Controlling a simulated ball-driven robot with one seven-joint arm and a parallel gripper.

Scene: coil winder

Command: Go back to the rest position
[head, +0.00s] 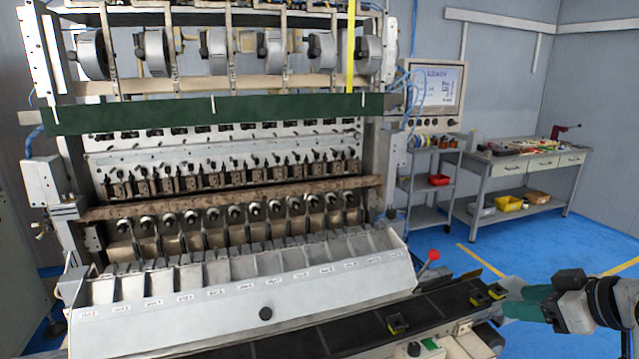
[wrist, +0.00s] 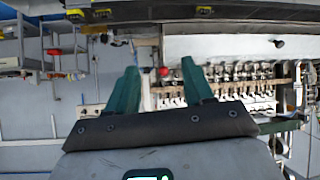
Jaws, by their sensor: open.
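My gripper (head: 527,302) is at the lower right of the head view, beside the right end of the dark conveyor. In the wrist view its two green fingers (wrist: 160,92) stand apart with nothing between them. The coil winder (head: 230,190) fills the left and middle of the head view, with a row of labelled slanted chutes (head: 240,285) at its front. It also shows behind the fingers in the wrist view (wrist: 235,80), which looks turned over.
A workbench (head: 530,165) and a shelf cart (head: 430,180) stand at the back right. Blue floor (head: 590,245) is open there.

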